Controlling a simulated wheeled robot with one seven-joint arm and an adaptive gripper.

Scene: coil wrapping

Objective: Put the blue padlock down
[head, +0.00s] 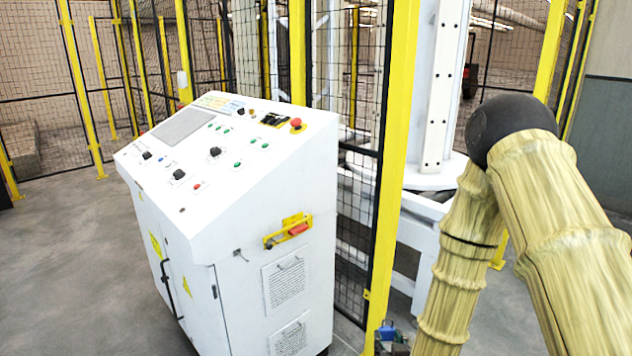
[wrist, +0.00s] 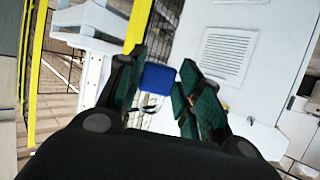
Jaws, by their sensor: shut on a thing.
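The blue padlock (wrist: 157,79) sits between the green-padded fingers of my gripper (wrist: 163,72) in the wrist view. The gripper is shut on it. In the head view, a small blue part of the padlock (head: 387,333) and a bit of my gripper (head: 394,347) show at the bottom edge, right of the white control cabinet and by the yellow fence post. The rest of the gripper is cut off by the frame.
The white control cabinet (head: 262,245) has a sloped panel and a yellow-and-red switch (head: 288,231) on its side. A yellow post (head: 392,150) and black mesh fence stand right behind it. White machinery (head: 437,100) stands beyond. Grey floor (head: 60,260) is clear at left.

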